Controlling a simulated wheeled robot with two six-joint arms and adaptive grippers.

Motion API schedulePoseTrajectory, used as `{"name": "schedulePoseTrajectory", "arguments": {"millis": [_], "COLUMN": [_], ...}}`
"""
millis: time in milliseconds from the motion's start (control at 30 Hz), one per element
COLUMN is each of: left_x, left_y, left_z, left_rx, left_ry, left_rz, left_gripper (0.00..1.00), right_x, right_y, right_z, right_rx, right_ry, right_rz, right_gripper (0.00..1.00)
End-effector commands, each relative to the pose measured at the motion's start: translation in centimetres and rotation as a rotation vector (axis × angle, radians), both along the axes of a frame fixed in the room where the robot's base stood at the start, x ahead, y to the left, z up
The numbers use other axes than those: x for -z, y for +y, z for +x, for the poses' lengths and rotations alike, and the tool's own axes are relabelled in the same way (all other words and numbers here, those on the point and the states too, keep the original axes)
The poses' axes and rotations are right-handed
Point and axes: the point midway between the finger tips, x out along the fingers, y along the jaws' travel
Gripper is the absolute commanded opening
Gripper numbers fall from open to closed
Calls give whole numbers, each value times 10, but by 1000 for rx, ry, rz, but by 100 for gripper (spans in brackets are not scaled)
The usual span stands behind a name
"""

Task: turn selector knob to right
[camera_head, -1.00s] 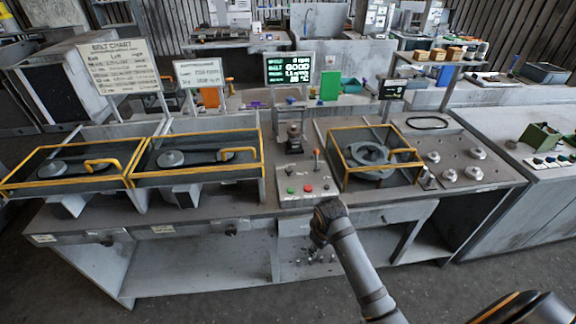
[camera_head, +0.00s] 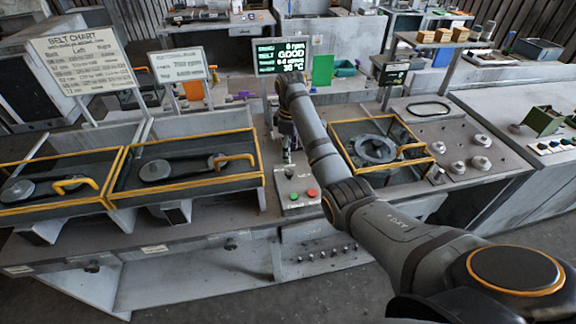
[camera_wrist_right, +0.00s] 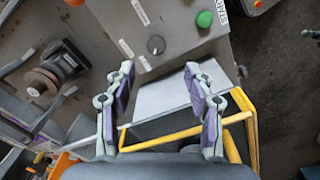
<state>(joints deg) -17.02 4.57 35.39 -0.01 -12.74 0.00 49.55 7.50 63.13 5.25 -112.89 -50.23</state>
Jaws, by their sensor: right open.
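The selector knob (camera_wrist_right: 156,45) is a small round black knob with a light mark, on the grey control panel in the right wrist view. A green button (camera_wrist_right: 204,19) sits to its right on the same panel. In the head view the control panel (camera_head: 300,203) shows the green button and a red button near its front edge. My right gripper (camera_wrist_right: 159,72) is open, with its two fingers apart. The knob appears between and beyond the fingertips, with nothing held. In the head view my right gripper (camera_head: 286,140) is above the back of the panel, partly hidden by its arm. My left gripper is out of view.
A yellow-framed guard box (camera_head: 375,150) stands right of the panel, with more yellow-framed boxes (camera_head: 186,170) to the left. A lit screen (camera_head: 280,57) stands behind my arm. A dark motor-like part (camera_wrist_right: 62,65) is left of the fingers in the wrist view.

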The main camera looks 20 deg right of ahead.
Motion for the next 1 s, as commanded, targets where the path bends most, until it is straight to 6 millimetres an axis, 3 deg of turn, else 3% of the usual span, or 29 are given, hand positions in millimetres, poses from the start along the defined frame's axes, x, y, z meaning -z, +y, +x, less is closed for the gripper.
{"name": "schedulePoseTrajectory", "arguments": {"millis": [33,100,167,267,400,467,567,767,1000], "left_x": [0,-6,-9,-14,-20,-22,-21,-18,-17], "left_y": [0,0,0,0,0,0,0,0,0], "left_z": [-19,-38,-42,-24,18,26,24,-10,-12], "left_rx": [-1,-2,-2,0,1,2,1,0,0], "left_ry": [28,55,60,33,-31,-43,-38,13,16], "left_rz": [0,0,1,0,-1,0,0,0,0], "left_gripper": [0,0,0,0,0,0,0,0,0], "right_x": [10,24,37,58,78,83,88,88,88], "right_y": [0,1,1,1,1,1,1,1,1], "right_z": [-1,-1,-1,-1,0,0,0,1,1], "right_rx": [0,0,0,0,0,0,0,0,1], "right_ry": [5,6,5,4,2,0,1,-1,-1], "right_rz": [1,1,1,1,1,1,1,1,1], "right_gripper": [54,54,54,54,54,54,54,54,24]}}
